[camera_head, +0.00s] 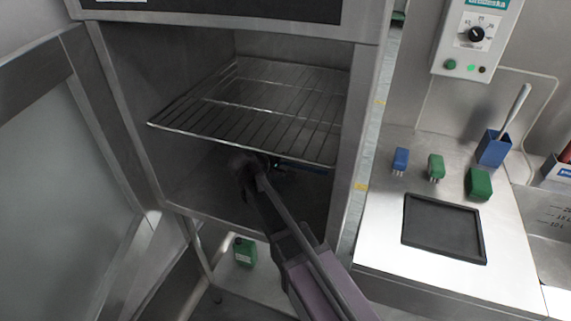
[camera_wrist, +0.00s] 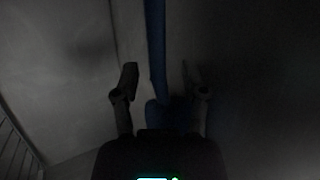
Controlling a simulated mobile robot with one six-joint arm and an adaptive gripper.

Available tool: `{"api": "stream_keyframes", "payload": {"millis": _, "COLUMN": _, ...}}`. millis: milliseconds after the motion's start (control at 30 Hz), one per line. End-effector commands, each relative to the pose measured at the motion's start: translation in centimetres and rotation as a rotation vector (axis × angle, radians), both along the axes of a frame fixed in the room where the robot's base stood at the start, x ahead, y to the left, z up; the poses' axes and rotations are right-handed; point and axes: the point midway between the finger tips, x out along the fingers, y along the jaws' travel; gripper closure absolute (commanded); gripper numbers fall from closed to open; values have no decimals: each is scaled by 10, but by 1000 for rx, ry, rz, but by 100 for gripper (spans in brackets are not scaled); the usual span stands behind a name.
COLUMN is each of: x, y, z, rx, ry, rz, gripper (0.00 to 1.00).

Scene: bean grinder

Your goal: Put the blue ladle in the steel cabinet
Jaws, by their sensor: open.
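The steel cabinet (camera_head: 359,130) stands open, with its door (camera_head: 60,170) swung out to the left. My arm reaches into its lower space, below a wire rack. My gripper (camera_head: 250,165) is inside there, and its fingers are dark and hard to make out in the head view. In the wrist view my gripper (camera_wrist: 159,80) is open, with a finger on each side of the blue ladle (camera_wrist: 156,45). The ladle's long handle runs up the picture, and its wider end lies low between the fingers. I cannot tell whether the ladle touches them. A bit of blue shows beneath the rack in the head view.
The wire rack (camera_head: 245,105) spans the cabinet just above my gripper. The cabinet side walls are close. A green canister (camera_head: 245,252) stands on the lower shelf below. The counter at right holds a black tray (camera_head: 443,228), small blue and green items and a blue holder (camera_head: 493,148).

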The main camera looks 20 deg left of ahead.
Motion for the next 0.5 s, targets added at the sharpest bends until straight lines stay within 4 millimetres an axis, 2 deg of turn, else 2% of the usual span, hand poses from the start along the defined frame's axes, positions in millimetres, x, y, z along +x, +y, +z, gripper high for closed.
{"api": "stream_keyframes", "payload": {"millis": 200, "x": -1, "y": 0, "z": 5, "rx": 0, "ry": 0, "rz": 0, "gripper": 44}}
{"api": "stream_keyframes", "payload": {"millis": 500, "x": -26, "y": 15, "z": 24, "rx": 0, "ry": 1, "rz": 3, "gripper": 44}}
